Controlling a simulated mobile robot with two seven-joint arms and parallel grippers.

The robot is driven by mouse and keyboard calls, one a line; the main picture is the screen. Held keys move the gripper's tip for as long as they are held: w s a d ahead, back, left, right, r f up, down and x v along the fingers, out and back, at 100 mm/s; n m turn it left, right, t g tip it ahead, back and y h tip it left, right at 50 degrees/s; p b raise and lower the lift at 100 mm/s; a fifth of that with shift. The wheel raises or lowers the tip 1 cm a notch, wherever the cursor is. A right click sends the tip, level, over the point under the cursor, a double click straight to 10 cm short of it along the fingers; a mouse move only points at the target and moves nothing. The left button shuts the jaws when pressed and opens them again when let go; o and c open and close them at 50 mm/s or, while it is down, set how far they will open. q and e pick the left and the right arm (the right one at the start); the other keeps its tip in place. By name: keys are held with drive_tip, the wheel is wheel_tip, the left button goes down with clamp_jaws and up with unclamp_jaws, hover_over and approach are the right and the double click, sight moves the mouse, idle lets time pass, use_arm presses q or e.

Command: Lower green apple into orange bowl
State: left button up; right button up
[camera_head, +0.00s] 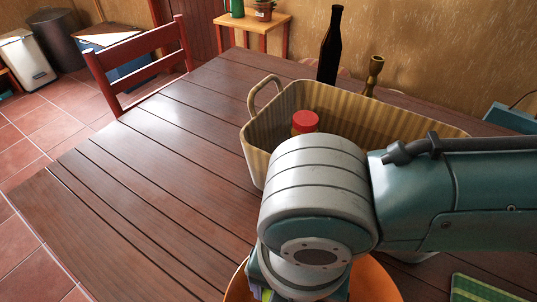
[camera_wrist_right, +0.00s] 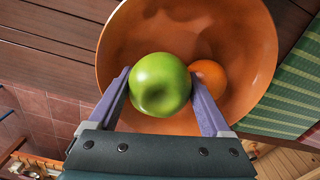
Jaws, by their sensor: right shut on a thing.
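The green apple (camera_wrist_right: 160,85) is between the two fingers of my right gripper (camera_wrist_right: 160,82), which is shut on it. In the right wrist view the apple appears over the orange bowl (camera_wrist_right: 245,50); how far above the bowl's bottom it sits, I cannot tell. An orange fruit (camera_wrist_right: 209,77) lies in the bowl, just right of the apple in that view. In the head view the bowl (camera_head: 375,282) is mostly hidden behind my right arm. The apple is hardly visible there. My left gripper is not in view.
A ribbed beige basket (camera_head: 285,112) holding a red-capped jar (camera_head: 305,122) stands behind my right arm. A dark bottle (camera_head: 330,48) and a brass candlestick (camera_head: 373,75) stand beyond it. A green cloth (camera_wrist_right: 290,90) lies beside the bowl. The wooden table's left side (camera_head: 150,180) is clear.

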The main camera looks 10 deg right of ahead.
drive_tip(key=shift+f, duration=0.15)
drive_tip(key=o, duration=1.3)
